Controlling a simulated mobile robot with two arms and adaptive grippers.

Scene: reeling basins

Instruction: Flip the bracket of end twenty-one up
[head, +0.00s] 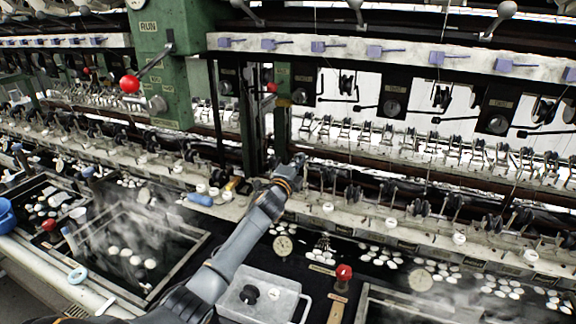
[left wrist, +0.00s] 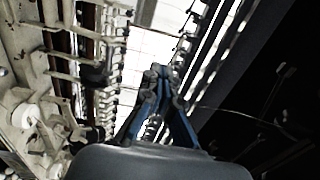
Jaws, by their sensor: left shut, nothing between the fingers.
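My left gripper (head: 298,160) reaches in at the middle of the head view, against the reeling machine's front rail. In the left wrist view its blue-sided fingers (left wrist: 158,72) are closed together with nothing between them. A row of small metal brackets with dark wheels (head: 345,130) runs along the machine to the right of the gripper. I cannot tell which bracket belongs to end twenty-one; no number is readable. In the left wrist view a row of pale bracket arms (left wrist: 75,57) lies left of the fingers, apart from them. My right gripper is not in view.
A green post with a red-knobbed lever (head: 130,84) stands left of the gripper. Below are a grey metal box (head: 262,297), a red-topped handle (head: 343,273) and dark steaming basins with white cocoons (head: 130,257). A blue object (head: 200,199) lies on the ledge.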

